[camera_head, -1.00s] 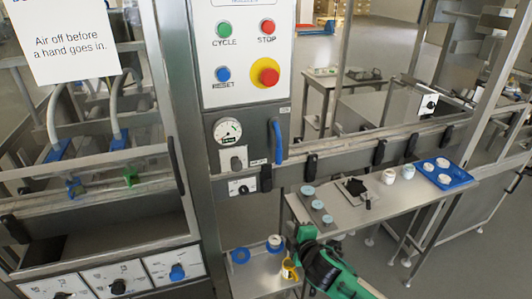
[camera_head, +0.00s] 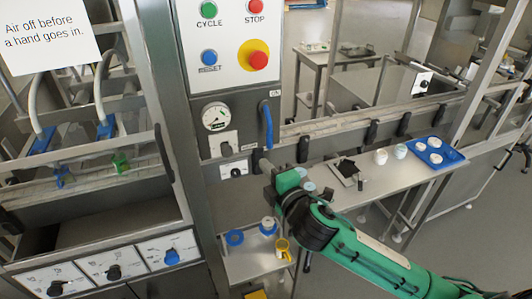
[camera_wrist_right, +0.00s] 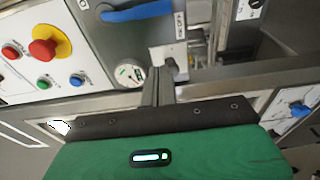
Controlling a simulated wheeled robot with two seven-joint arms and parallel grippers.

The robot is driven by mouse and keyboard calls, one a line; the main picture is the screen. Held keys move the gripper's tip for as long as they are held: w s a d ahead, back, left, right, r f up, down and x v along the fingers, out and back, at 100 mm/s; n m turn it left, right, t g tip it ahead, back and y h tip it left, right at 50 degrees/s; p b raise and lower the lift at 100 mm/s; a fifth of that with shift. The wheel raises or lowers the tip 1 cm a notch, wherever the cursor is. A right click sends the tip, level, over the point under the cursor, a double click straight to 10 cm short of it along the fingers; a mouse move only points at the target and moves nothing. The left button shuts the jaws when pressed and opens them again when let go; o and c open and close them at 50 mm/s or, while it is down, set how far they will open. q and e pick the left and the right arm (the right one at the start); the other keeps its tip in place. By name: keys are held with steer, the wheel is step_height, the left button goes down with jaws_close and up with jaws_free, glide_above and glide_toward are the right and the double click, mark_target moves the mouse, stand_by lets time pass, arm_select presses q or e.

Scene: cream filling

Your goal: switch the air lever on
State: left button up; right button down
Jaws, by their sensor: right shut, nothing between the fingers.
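The air lever is a blue handle (camera_head: 267,122) on the grey column, right of the round pressure gauge (camera_head: 215,117). In the head view it stands about upright along the column's right edge. In the right wrist view the blue lever (camera_wrist_right: 137,12) lies across the top, beside a small label plate. My right gripper (camera_head: 265,167) is in front of the column, just below the lever's lower end and apart from it. Its fingers (camera_wrist_right: 158,85) are shut and empty, pointing toward the column. My left gripper is not in view.
A control panel with a red stop knob (camera_head: 254,54) is above the lever. A grey knob (camera_head: 227,148) and a small dial are left of my gripper. A bench with a blue tray (camera_head: 440,152) stands right. A low shelf holds a yellow cup (camera_head: 282,247).

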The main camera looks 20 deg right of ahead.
steer(key=w+p, duration=0.1)
steer(key=w, duration=0.2)
steer(key=w+a+p, duration=0.1)
steer(key=w, duration=0.2)
steer(key=w+p, duration=0.1)
steer(key=w, duration=0.2)
steer(key=shift+w+a+r, duration=0.15)
steer(key=shift+w+a, duration=0.15)
steer(key=shift+w, duration=0.1)
steer(key=d+p, duration=0.1)
steer(key=d, duration=0.1)
steer(key=s+d, duration=0.1)
steer(key=d, duration=0.1)
steer(key=shift+f+p, duration=0.2)
steer(key=shift+p, duration=0.2)
steer(key=shift+a, duration=0.1)
